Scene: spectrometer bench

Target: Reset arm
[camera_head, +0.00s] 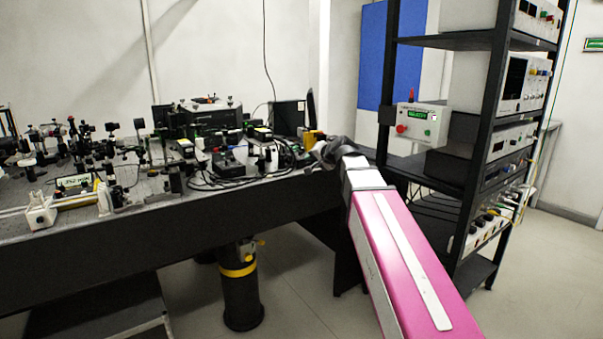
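My arm (405,255) reaches from the lower right up toward the right end of the optical bench (250,198). Its long pink link with a white stripe is nearest to the camera. Its grey and white wrist part shows beyond, near the bench's right edge. The far end of the arm (328,150) is dark and small beside a yellow item (313,136). I cannot make out the gripper's fingers there, nor whether they hold anything.
The bench carries many optical mounts (105,160), black boxes and cables (225,182). A black rack (486,140) with instruments stands close to the right of my arm. Open floor (540,270) lies at the right.

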